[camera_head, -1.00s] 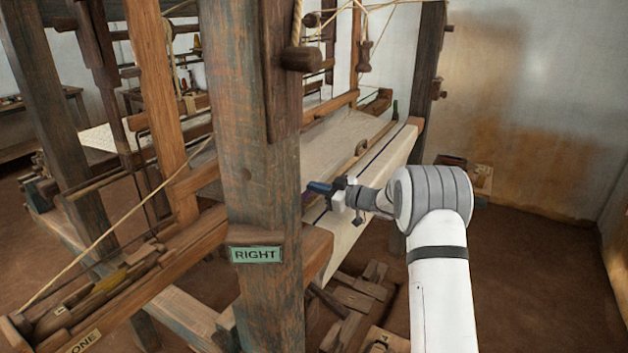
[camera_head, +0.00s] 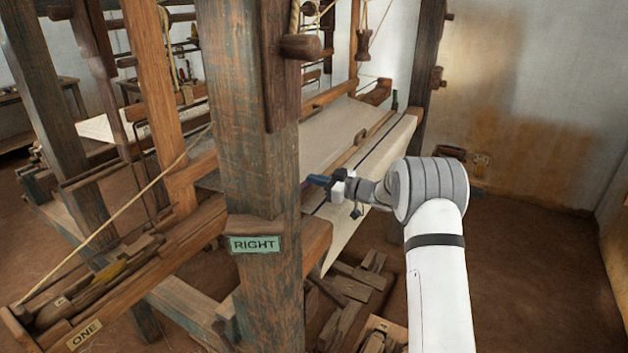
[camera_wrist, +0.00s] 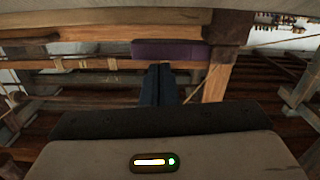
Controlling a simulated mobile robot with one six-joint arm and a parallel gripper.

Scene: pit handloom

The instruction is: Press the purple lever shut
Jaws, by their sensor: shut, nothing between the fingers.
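The purple lever (camera_wrist: 165,51) shows in the wrist view as a flat purple bar just beyond my fingertips, under a pale beam.
The thick post (camera_head: 255,130) with a RIGHT label (camera_head: 254,244) stands close left of my gripper. The pale cloth beam (camera_head: 372,185) lies beside my gripper. Wooden treadles (camera_head: 350,290) lie below. Floor on the right is open.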

